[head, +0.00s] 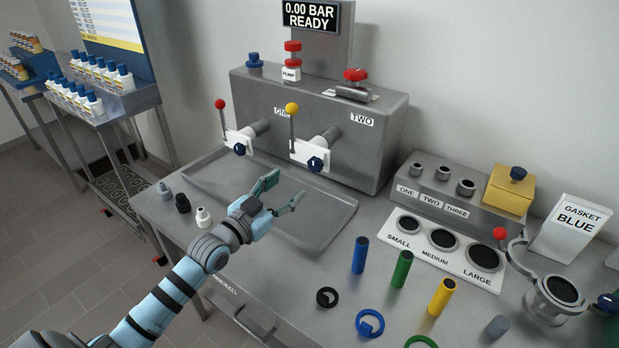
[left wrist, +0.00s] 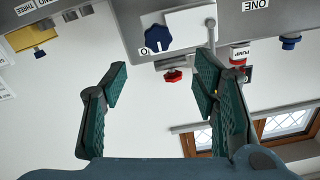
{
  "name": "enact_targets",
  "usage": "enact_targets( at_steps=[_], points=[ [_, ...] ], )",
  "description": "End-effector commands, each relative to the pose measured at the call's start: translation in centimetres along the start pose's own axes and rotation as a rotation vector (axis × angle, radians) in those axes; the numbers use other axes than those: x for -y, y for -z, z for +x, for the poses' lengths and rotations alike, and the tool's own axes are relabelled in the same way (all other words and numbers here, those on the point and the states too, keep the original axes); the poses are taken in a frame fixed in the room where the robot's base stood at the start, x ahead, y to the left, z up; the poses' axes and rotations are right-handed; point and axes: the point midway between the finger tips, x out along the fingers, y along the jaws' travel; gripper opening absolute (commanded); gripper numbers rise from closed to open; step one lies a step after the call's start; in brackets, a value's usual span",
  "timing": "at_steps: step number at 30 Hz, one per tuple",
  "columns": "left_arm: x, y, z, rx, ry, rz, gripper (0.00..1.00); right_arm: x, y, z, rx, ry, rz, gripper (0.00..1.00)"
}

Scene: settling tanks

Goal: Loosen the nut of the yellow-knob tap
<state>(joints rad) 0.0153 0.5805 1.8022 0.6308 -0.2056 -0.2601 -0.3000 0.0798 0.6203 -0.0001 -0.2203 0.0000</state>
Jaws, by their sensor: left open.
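The yellow-knob tap (head: 292,109) sticks out of the grey tank's front between the labels ONE and TWO. Its lever stands upright with the yellow ball on top. Its dark blue nut (head: 318,164) sits at the front of a white plate; in the left wrist view, which is upside down, the nut (left wrist: 158,38) shows beyond the fingers. There the yellow ball is mostly hidden behind a finger. My left gripper (head: 280,194) is open and empty over the metal tray, in front of and below the nut, not touching it. My right gripper is not in view.
A red-knob tap (head: 220,105) stands left of it on the same tank. The shallow tray (head: 335,205) lies below. Small fittings (head: 183,203) stand left; coloured cylinders (head: 402,269), rings and a gasket board (head: 443,247) lie right. A display reads 0.00 BAR READY.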

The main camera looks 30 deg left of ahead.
Motion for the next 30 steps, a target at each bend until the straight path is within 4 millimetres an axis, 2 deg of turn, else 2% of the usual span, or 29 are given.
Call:
enact_targets(
  at_steps=[1, 2, 6, 9, 15, 22, 30],
  points=[
    [-0.2, -0.8, 1.5, -0.008, 0.002, -0.004, 0.54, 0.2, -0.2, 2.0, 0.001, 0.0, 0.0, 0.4],
    [-0.3, -0.8, 2.4, -0.007, 0.0, -0.006, 0.54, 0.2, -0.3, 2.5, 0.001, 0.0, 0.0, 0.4],
    [-0.2, -0.6, 6.5, -0.002, 0.0, -0.005, 0.54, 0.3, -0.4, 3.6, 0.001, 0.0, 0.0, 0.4],
    [-0.2, -0.4, 8.5, -0.001, -0.002, -0.004, 0.54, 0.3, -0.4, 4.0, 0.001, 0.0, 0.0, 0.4],
    [-0.2, -0.2, 10.3, 0.002, -0.003, -0.001, 0.54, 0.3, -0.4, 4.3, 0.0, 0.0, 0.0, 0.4],
    [-0.2, -0.2, 10.3, 0.002, -0.003, 0.0, 0.54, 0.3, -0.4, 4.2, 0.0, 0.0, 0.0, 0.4],
    [-0.2, -0.2, 10.3, 0.002, -0.003, 0.0, 0.11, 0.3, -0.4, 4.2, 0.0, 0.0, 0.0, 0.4]
  ],
)
